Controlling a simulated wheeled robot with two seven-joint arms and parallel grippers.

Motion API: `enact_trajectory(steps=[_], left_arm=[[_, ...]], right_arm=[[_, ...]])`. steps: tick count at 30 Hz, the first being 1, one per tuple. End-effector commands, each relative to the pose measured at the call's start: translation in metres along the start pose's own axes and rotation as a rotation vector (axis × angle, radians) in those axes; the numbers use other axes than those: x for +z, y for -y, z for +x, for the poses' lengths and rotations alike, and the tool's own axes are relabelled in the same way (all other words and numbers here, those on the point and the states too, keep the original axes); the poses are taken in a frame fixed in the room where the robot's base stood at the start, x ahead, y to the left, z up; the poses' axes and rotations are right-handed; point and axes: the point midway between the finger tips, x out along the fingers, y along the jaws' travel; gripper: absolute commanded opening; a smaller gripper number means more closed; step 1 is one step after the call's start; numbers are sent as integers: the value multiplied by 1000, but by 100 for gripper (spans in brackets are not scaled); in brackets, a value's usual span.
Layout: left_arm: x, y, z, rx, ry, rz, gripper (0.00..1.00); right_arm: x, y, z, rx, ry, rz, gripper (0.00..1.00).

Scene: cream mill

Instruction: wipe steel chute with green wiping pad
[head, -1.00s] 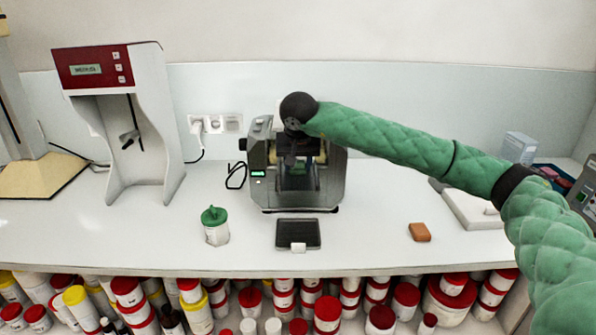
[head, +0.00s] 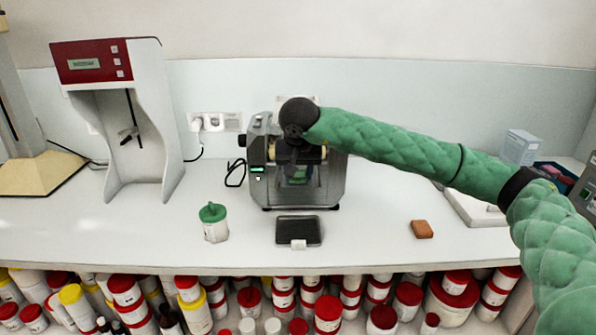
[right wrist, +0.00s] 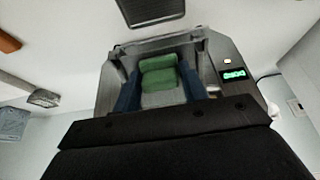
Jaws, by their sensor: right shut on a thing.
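The mill (head: 332,185) stands at the back middle of the bench, a grey machine with a lit green display. My right gripper (head: 297,172) reaches down into its front opening. The right wrist view shows the green wiping pad (right wrist: 159,76) between the dark blue fingers of my right gripper (right wrist: 160,88), which are shut on it. The steel chute (right wrist: 163,99) shows as a pale grey surface close to the pad, inside the mill frame. I cannot tell whether the pad touches it. My left gripper is out of view.
A black tray (head: 312,231) lies in front of the mill. A red-and-white device (head: 163,140) stands at left. Bench between is clear.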

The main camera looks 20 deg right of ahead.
Motion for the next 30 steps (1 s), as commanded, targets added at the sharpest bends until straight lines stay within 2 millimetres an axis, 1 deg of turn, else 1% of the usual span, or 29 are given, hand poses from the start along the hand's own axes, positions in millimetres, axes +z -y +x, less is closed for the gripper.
enact_trajectory(steps=[5,30], left_arm=[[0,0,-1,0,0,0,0],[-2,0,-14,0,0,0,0]], right_arm=[[-1,0,-4,0,0,0,24],[-19,0,-69,0,-1,0,24]])
